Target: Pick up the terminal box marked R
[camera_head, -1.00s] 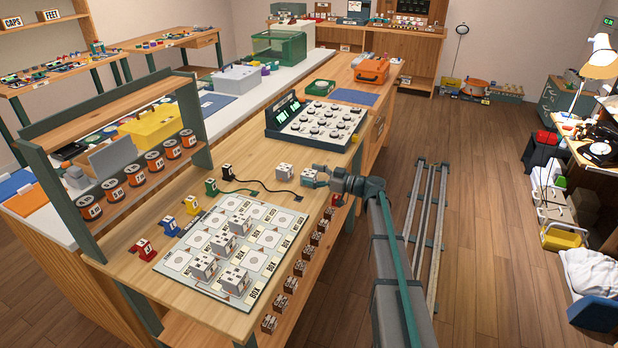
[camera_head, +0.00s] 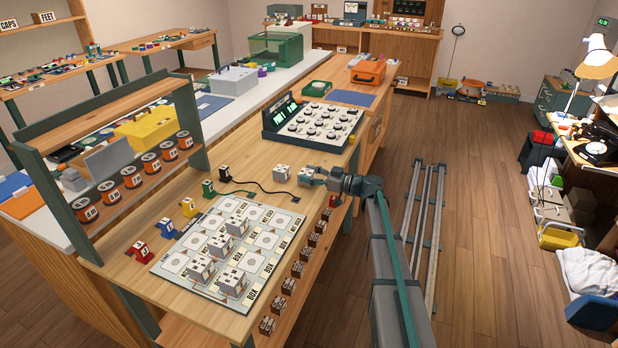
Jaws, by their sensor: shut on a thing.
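My gripper (camera_head: 309,178) is at the right edge of the wooden workbench, low over its top. It is shut on a small pale box (camera_head: 305,175), mostly covered by the fingers; its marking cannot be read. A similar white terminal box (camera_head: 282,173) stands just left of the gripper, apart from it, with dark dots on its faces. Several more white terminal boxes (camera_head: 219,246) stand on the printed mat (camera_head: 205,222). Their letters are too small to read, so I cannot tell which is R.
A dial console (camera_head: 312,122) stands behind the gripper. A black lead (camera_head: 262,188) curls on the bench to its left. Coloured clamps (camera_head: 189,207) and a shelf of spools (camera_head: 132,176) stand to the left.

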